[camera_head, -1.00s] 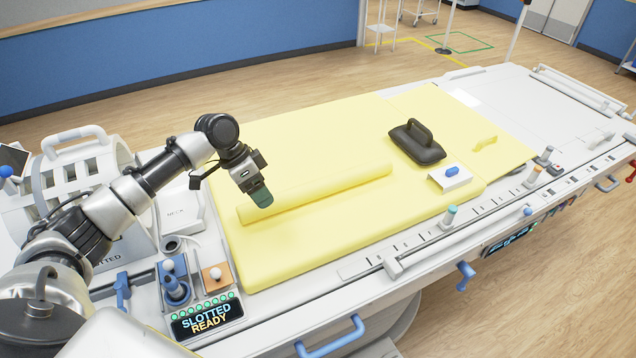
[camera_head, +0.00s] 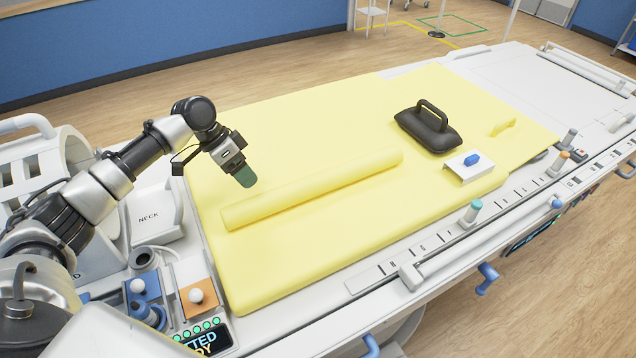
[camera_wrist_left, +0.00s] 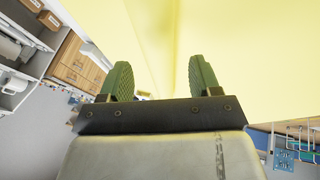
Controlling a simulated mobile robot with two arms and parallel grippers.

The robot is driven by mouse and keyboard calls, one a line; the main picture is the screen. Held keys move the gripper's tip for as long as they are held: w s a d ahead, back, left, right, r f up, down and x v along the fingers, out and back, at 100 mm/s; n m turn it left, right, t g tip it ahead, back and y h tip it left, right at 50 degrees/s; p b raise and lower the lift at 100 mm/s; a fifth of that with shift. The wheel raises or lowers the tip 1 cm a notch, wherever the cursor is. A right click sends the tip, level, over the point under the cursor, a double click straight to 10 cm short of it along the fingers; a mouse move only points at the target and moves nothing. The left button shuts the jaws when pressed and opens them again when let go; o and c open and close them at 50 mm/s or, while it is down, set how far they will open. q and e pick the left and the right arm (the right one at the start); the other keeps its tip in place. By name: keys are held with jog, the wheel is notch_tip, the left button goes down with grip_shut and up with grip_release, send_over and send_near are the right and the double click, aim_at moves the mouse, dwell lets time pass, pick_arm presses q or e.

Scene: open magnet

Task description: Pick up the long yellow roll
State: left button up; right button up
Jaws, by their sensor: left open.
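The long yellow roll (camera_head: 315,186) lies lengthwise on the yellow mat (camera_head: 330,240) that covers the table. My left gripper (camera_head: 246,178) is above the mat, just behind the roll's left part in the head view, and does not hold it. In the left wrist view its two green fingers (camera_wrist_left: 162,80) stand apart with nothing between them. A yellow surface fills the upper middle and right of that view; I cannot tell roll from mat there. My right gripper is not in view.
A black handled block (camera_head: 428,130) and a white tray with a blue piece (camera_head: 472,164) are on the mat's right part. A white NECK box (camera_head: 152,217) and coloured knobs (camera_head: 196,295) are at the left end. A rail with posts (camera_head: 470,213) runs along the front edge.

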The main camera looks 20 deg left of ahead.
aim_at(261, 195)
pick_arm(q)
jog(key=shift+s+d+f+p, duration=0.1)
jog(key=shift+d+f+p, duration=0.2)
jog(key=shift+d+f, duration=0.8)
jog(key=p+x, duration=0.1)
jog(key=x, duration=0.1)
jog(key=p+x, duration=0.1)
jog(key=x, duration=0.2)
jog(key=shift+s+a+f, duration=0.1)
jog(key=shift+s+a, duration=0.05)
jog(key=shift+a, duration=0.05)
jog(key=shift+d+f, duration=0.15)
jog(key=shift+f, duration=0.1)
jog(key=c, duration=0.6)
